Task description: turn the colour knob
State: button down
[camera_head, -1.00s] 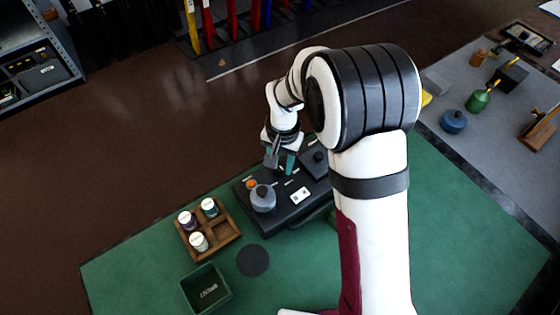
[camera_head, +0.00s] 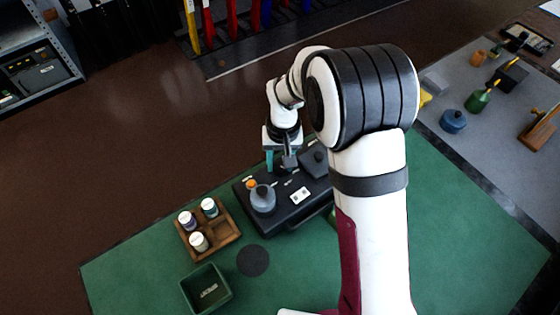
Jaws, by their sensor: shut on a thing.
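The black machine base (camera_head: 312,207) stands on the green mat, left of my arm. My gripper (camera_head: 279,164) points down over the back edge of its top. One teal finger shows on the left and a grey finger part on the right. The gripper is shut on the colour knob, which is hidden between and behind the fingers. Short pale marks lie on the top just in front of the gripper. I cannot make out the knob's pointer or which mark it faces.
On the base are a grey rounded pot (camera_head: 262,198), a small orange part (camera_head: 251,184), a white plate (camera_head: 299,195) and a dark block (camera_head: 316,160) close right of the gripper. A wooden tray (camera_head: 222,236) with jars and a green bin (camera_head: 206,289) stand left.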

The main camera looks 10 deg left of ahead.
jog(key=n, duration=0.4)
jog(key=shift+n, duration=0.4)
dwell(0.4)
jog(key=shift+c, duration=2.2)
grip_release()
jog(key=shift+r, duration=0.15)
notch_tip(320, 180, up, 16)
jog(key=shift+w+d+f, duration=0.2)
jog(key=shift+w+d, duration=0.05)
